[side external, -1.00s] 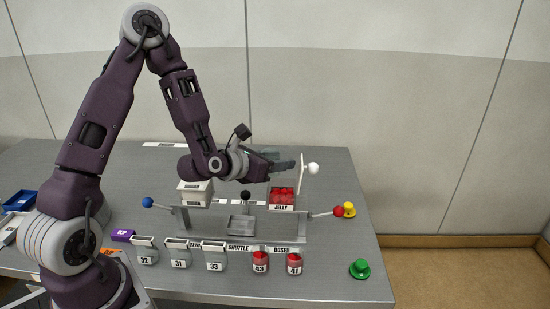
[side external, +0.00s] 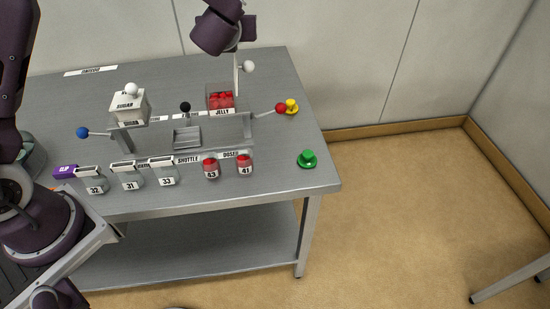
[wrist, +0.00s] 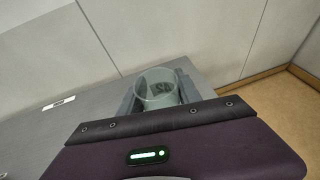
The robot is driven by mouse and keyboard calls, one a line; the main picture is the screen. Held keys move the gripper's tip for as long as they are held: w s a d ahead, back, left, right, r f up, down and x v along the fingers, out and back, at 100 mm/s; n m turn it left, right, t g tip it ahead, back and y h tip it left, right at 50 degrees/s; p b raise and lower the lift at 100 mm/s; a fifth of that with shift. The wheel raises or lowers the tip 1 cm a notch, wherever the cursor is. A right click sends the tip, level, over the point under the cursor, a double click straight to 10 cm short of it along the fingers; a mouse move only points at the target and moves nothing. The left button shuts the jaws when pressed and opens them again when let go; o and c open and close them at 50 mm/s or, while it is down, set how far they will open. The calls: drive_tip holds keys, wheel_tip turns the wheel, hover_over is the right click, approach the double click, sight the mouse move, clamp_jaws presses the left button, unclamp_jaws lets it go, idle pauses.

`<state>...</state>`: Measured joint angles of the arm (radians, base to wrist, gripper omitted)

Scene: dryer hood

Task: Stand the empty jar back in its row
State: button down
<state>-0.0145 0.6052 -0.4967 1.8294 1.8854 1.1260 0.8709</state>
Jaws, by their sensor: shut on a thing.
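My gripper (wrist: 160,97) is shut on a clear glass jar (wrist: 156,80) in the wrist view, with a grey finger on either side. The jar looks empty; dark digits show faintly through the glass and are hard to read. In the side view my wrist is at the top edge, and the held jar cannot be made out there. Clear jars 32 (side external: 95,184), 31 (side external: 130,179) and 33 (side external: 166,175) stand upright in a row along the table front. Red-filled jars 43 (side external: 211,170) and 41 (side external: 245,167) stand right of them, by the DOSED label (side external: 231,155).
Behind the jars is a grey shuttle rail (side external: 185,137) with blue- and red-knobbed ends. A white sugar hopper (side external: 129,108) and a red jelly box (side external: 220,99) stand behind it. A green button (side external: 307,158) and yellow button (side external: 291,106) sit at right. The table's back left is mostly clear.

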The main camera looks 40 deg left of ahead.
sight(272, 159)
drive_tip(key=s+d+f+n+g+y, duration=0.1)
drive_tip(key=s+d+n+g+y, duration=0.15)
drive_tip(key=d, duration=0.45)
drive_tip(key=s+d+f+n+g+y, duration=0.15)
drive_tip(key=s+d, duration=0.25)
drive_tip(key=d, duration=0.4)
wheel_tip(272, 159, down, 24)
drive_tip(key=shift+s+a+f, duration=0.1)
drive_tip(key=shift+f, duration=0.15)
drive_tip(key=c, duration=0.8)
unclamp_jaws()
drive_tip(key=shift+c, duration=0.2)
